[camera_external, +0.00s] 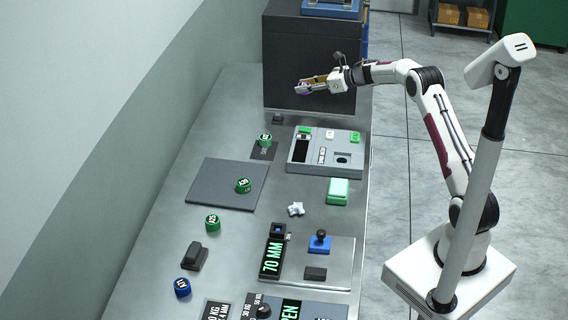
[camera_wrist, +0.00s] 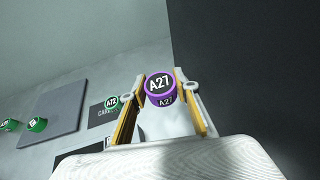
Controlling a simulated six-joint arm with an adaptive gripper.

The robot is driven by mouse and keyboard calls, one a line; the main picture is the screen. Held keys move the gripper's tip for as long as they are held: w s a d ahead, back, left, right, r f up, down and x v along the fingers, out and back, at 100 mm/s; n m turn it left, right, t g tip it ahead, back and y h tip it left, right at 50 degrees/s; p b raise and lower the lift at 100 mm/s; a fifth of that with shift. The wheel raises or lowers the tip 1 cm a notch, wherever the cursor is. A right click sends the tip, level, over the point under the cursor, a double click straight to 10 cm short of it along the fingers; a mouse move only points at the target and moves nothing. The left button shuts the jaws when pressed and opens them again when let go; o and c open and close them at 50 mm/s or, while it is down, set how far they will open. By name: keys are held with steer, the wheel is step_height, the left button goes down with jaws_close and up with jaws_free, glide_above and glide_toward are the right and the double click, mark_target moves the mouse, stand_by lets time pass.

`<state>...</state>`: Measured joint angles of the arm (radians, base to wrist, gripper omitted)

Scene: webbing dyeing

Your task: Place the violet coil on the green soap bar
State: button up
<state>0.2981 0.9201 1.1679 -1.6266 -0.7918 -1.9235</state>
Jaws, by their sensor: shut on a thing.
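The violet coil (camera_wrist: 160,92) has a black top marked A27 and sits between the two fingers of my gripper (camera_wrist: 160,82) in the wrist view. My gripper is shut on it. In the external view my gripper (camera_external: 306,87) is held high over the far end of the bench, in front of a dark cabinet, and only a little violet shows at its tips. The green soap bar (camera_external: 338,191) lies on the right side of the bench, well below and nearer the camera than my gripper. Its top is bare.
Several green coils stand on the bench, one on a dark mat (camera_external: 225,183). A blue coil (camera_external: 182,288) stands at front left. A grey panel (camera_external: 326,150) lies between my gripper and the soap bar. A white crumpled piece (camera_external: 296,209) and a blue-handled stamp (camera_external: 320,242) are near the bar.

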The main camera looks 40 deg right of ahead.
steer(key=s+a+r+n+y, duration=0.1)
steer(key=s+a+r, duration=0.15)
steer(key=s, duration=0.55)
steer(key=n+g+y, duration=0.5)
steer(key=n+g, duration=0.3)
steer(key=g, duration=0.1)
glide_above(340, 185)
step_height(340, 185, down, 2)
steer(key=shift+f, duration=0.1)
steer(key=shift+f, duration=3.1)
steer(key=shift+f, duration=1.85)
steer(key=shift+f, duration=0.1)
steer(key=o, duration=1.1)
